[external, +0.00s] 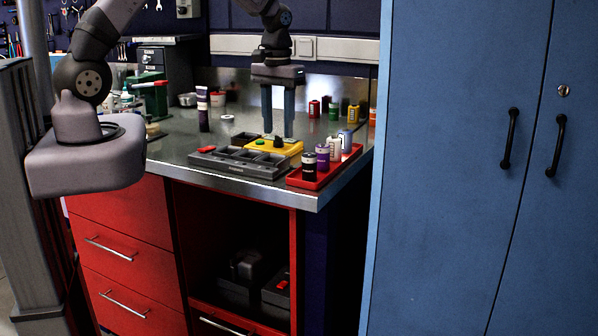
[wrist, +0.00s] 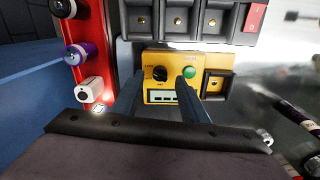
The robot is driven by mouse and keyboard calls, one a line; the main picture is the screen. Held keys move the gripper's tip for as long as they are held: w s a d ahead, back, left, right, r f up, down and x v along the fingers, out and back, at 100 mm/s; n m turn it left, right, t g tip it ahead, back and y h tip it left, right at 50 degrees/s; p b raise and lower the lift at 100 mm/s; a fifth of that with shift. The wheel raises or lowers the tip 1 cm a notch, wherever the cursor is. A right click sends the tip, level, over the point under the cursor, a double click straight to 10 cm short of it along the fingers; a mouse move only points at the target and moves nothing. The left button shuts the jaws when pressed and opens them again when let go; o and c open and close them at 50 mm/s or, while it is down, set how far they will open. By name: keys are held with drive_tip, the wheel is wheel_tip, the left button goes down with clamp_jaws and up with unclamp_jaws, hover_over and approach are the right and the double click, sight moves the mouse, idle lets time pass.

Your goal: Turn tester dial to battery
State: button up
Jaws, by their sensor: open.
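The yellow tester (external: 285,146) sits on the metal bench, behind a dark compartment tray. In the wrist view the tester (wrist: 176,58) shows a black round dial (wrist: 160,73), a green button (wrist: 190,72) and a small display panel below them. The dial's printed labels are too small to read, so its setting cannot be told. My gripper (external: 278,135) points down over the tester with its two fingers apart. In the wrist view the gripper (wrist: 161,82) is open and empty, its fingertips reaching to either side of the dial. I cannot tell whether they touch it.
The dark compartment tray (external: 238,168) lies in front of the tester. A red tray (external: 325,172) with several batteries stands to the right. More batteries (external: 333,112) stand at the back right. A dark tube (external: 203,110) stands at the left; blue cabinets (external: 460,150) rise at the right.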

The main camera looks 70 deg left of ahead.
sight(278, 137)
drive_tip(key=shift+r+b, duration=0.55)
drive_tip(key=shift+r, duration=1.9)
drive_tip(key=s+d+m, duration=0.1)
drive_tip(key=s+d, duration=0.1)
drive_tip(key=d, duration=0.1)
drive_tip(key=s+d+f+m, duration=0.1)
drive_tip(key=s+d, duration=0.2)
drive_tip(key=d, duration=0.1)
drive_tip(key=s+d+m, duration=0.1)
drive_tip(key=s+d, duration=0.1)
drive_tip(key=d, duration=0.1)
drive_tip(key=shift+s+d+f+m, duration=0.15)
drive_tip(key=shift+s+f+m, duration=0.1)
drive_tip(key=shift+f+m, duration=0.15)
drive_tip(key=s+d+f+m+b, duration=0.3)
drive_tip(key=s+d+f, duration=0.3)
drive_tip(key=s, duration=0.5)
wheel_tip(278, 137, down, 2)
drive_tip(key=shift+s+d+f+m+b, duration=0.2)
drive_tip(key=shift+s+d+m+b, duration=0.15)
drive_tip(key=shift+b, duration=0.45)
drive_tip(key=shift+w, duration=0.1)
